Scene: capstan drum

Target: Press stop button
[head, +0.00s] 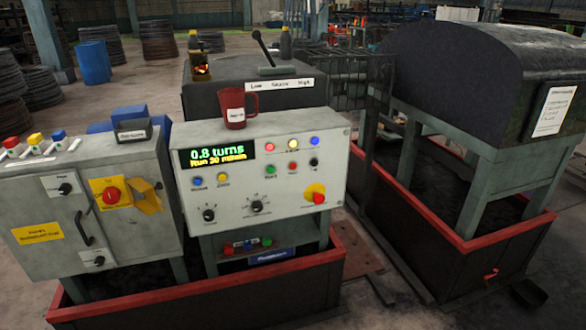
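A grey control panel (264,178) stands in the middle with a lit display (217,156) reading about "0.8 turns". Several small coloured buttons and lamps sit on it, including a red one (292,166) in the lower row. A larger red button on yellow (318,195) is at its lower right. Another red button on a yellow plate (110,195) is on the left cabinet (35,200). The small labels are too blurred to tell which reads stop. Neither gripper is in view.
A red mug (236,108) stands on top of the panel. A lever (263,48) rises behind it. A yellow bracket (148,195) juts out beside the left cabinet's red button. Red-rimmed trays (297,257) surround the machine bases. A large dark hooded machine (470,75) is at right.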

